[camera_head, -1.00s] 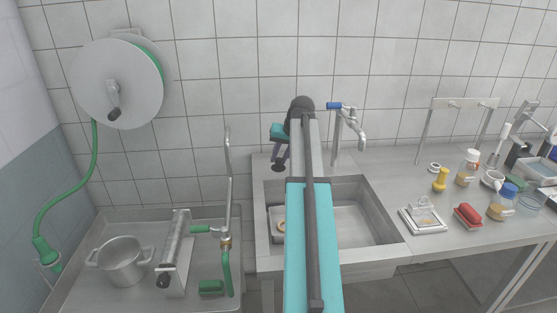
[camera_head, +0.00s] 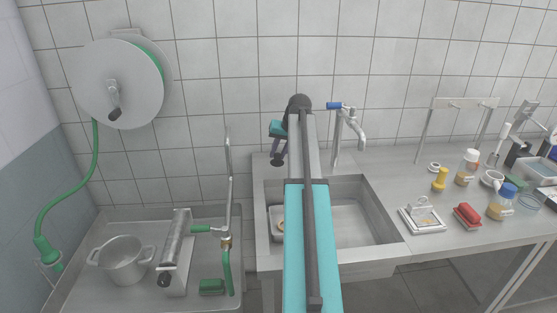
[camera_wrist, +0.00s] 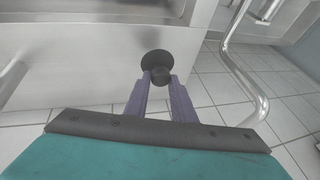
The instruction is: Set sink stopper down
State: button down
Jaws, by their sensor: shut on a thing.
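The sink stopper is a black disc with a knob (camera_wrist: 157,65), gripped between my gripper's purple fingertips (camera_wrist: 158,79) in the wrist view. In the head view the stopper (camera_head: 277,162) shows as a small dark disc under my gripper (camera_head: 281,150), near the wall behind the sink's back left corner. It appears held up, but whether it touches the steel ledge cannot be told. My gripper is shut on the stopper's knob. The sink basin (camera_head: 350,222) is partly hidden behind my arm.
A tap with a blue handle (camera_head: 335,105) stands right of my gripper. A tall spray pipe (camera_head: 229,165) rises to its left. A tray (camera_head: 273,232) sits in the basin's left part.

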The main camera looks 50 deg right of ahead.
aim_at(280, 155)
jog(key=shift+f, duration=1.6)
jog(key=c, duration=1.5)
grip_release()
jog(key=shift+f, duration=0.1)
jog(key=v, duration=1.2)
jog(key=shift+b, duration=0.3)
